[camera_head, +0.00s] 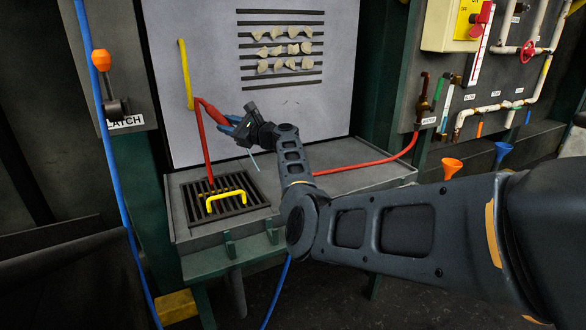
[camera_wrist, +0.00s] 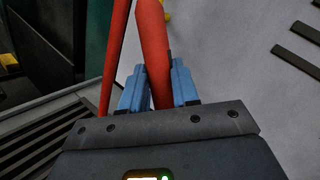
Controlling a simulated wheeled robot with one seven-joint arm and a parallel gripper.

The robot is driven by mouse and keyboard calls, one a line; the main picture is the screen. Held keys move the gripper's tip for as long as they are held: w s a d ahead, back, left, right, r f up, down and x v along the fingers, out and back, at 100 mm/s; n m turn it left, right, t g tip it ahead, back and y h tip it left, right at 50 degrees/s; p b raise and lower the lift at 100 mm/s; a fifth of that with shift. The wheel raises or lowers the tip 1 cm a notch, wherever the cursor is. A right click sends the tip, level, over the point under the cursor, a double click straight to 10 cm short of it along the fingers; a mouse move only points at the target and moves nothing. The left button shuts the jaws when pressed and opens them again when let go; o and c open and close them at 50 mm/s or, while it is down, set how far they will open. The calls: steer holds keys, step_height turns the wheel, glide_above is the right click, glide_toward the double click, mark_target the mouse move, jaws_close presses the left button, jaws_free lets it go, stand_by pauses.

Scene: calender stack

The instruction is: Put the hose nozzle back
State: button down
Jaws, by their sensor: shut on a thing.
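My gripper (camera_head: 234,125) is above the ledge, in front of the pale upright panel. In the wrist view its two blue fingers (camera_wrist: 160,88) are shut on a thick red piece, the hose nozzle (camera_wrist: 152,45). In the head view the nozzle (camera_head: 209,109) slants up and left from the fingers, close to the panel. Whether the nozzle touches the panel is hard to tell.
A yellow handle (camera_head: 185,75) is on the panel (camera_head: 210,40), left of dark slots. Below is a grate (camera_head: 245,208) with a yellow handle (camera_head: 226,196). A red hose (camera_head: 375,162) crosses the ledge (camera_head: 345,182). Pipes and orange and blue funnels (camera_head: 451,167) stand right; an orange-knobbed lever (camera_head: 102,60) left.

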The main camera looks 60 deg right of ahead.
steer(key=s+a+f+n+g+h+p, duration=0.1)
steer(key=s+a+p, duration=0.4)
steer(key=p, duration=0.6)
steer(key=s+a+f+n+g+h+p, duration=0.1)
steer(key=s+a+f+n+g+p, duration=0.3)
steer(key=a+p, duration=0.5)
steer(key=s+n+p, duration=0.1)
steer(key=s+n, duration=0.1)
steer(key=shift+s+f+n+g+p, duration=0.15)
steer(key=shift+s+n+g+p, duration=0.1)
steer(key=shift+n+g+p, duration=0.1)
stand_by(0.7)
steer(key=shift+s+f, duration=0.1)
steer(key=s+a+f, duration=0.5)
steer(key=s+a, duration=0.2)
steer(key=s, duration=0.3)
steer(key=shift+s+a, duration=0.15)
steer(key=shift+s, duration=0.15)
stand_by(0.9)
steer(key=shift+f+b, duration=2.9)
steer(key=shift+f, duration=0.35)
